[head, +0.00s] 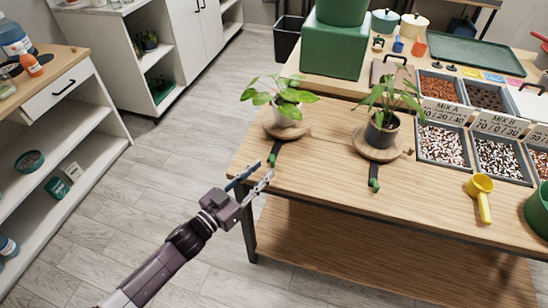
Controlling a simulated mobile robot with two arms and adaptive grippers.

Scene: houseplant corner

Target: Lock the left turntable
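A second turntable (377,153) to the right holds a plant in a dark pot (382,132) and has a like lever with a green tip (375,184). My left gripper (252,178) is open and empty at the table's front left edge, just short of the left lever's tip and apart from it. My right gripper is out of view.
Soil trays with mix signs (443,143) and a yellow scoop (481,190) stand at the right. A green box (334,45) is at the back. A white shelf unit (60,130) stands at the left. The tabletop in front of the levers is clear.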

